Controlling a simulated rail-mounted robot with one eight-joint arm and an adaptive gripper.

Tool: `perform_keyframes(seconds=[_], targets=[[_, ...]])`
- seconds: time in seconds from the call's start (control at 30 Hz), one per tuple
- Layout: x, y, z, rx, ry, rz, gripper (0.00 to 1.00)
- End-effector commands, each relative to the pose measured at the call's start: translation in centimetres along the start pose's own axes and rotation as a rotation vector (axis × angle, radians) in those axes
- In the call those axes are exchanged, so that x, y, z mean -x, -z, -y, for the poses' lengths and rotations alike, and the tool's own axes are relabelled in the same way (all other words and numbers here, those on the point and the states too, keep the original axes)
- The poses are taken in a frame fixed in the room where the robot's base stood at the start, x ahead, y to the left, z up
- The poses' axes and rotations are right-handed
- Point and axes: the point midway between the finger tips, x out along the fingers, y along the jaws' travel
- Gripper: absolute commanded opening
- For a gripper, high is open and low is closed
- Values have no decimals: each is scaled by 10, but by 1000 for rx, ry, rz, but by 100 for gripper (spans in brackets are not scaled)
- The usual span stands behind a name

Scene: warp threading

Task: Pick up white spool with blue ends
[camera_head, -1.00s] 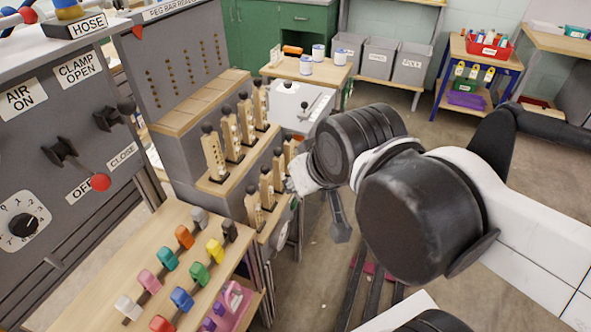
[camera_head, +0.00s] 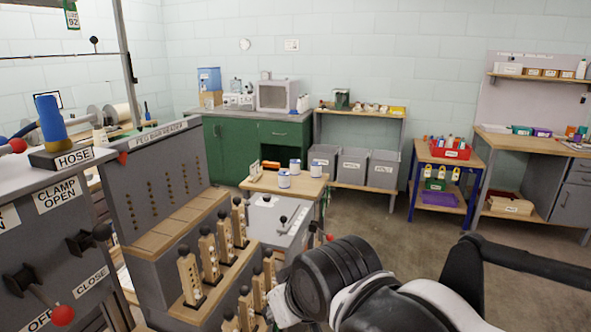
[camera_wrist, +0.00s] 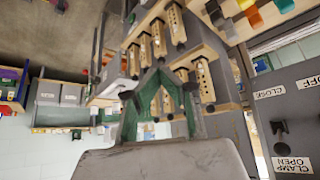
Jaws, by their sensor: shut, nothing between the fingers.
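The head view does not show the fingertips; my arm fills the lower right. I cannot make out the spools surely in the wrist view.
Wooden pegs (camera_head: 208,253) stand in rows on the grey machine at left. A grey box with a lever (camera_head: 281,222) lies between the pegs and the spool table (camera_head: 257,184). Grey bins (camera_head: 383,168) and a blue-legged table (camera_head: 439,202) stand behind. Floor is open at right.

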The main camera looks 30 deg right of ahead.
Motion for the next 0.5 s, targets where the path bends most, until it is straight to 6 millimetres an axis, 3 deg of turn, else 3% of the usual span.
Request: perform_keyframes(seconds=[0.1, 0.5], targets=[[0, 0, 0, 0, 0, 0, 3], [0, 0, 0, 0, 0, 0, 56]])
